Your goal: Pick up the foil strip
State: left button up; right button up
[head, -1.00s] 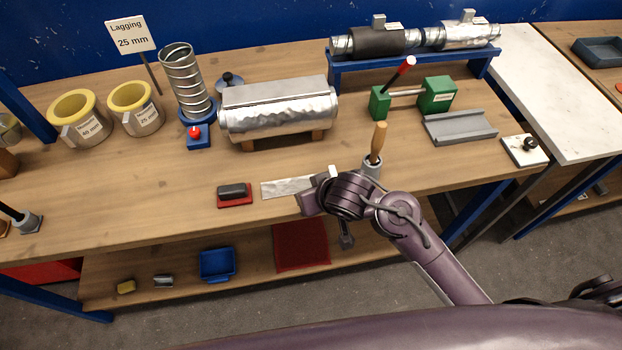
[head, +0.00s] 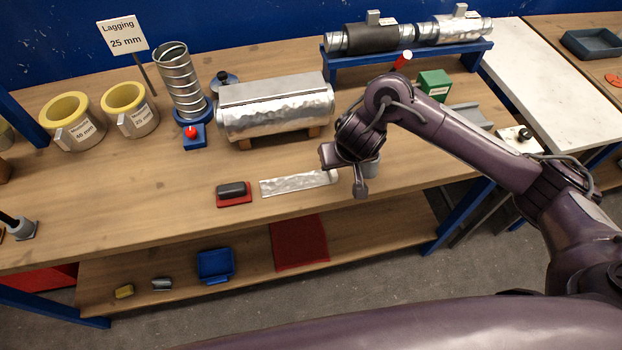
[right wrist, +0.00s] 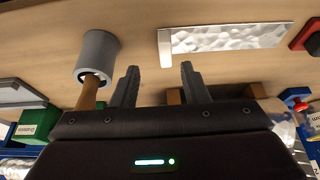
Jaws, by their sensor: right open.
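The foil strip (head: 292,184) is a flat, crinkled silver piece lying on the wooden bench near its front edge. It also shows in the right wrist view (right wrist: 232,38), with a plain pale tab at its left end there. My right gripper (head: 342,173) is by the strip's right end in the head view, open and empty. In the right wrist view its two fingers (right wrist: 159,68) are spread, and the tab end lies just beyond the fingertips, apart from them. My left gripper is not in view.
A grey holder (right wrist: 97,55) with a wooden-handled tool stands close beside my right gripper. A dark block on a red base (head: 233,194) sits left of the strip. A foil-clad cylinder (head: 275,115) stands behind.

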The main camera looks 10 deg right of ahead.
jog(key=x, duration=0.6)
jog(key=shift+a+b, duration=0.3)
jog(key=shift+a, duration=0.05)
jog(key=shift+r, duration=0.1)
grip_shut()
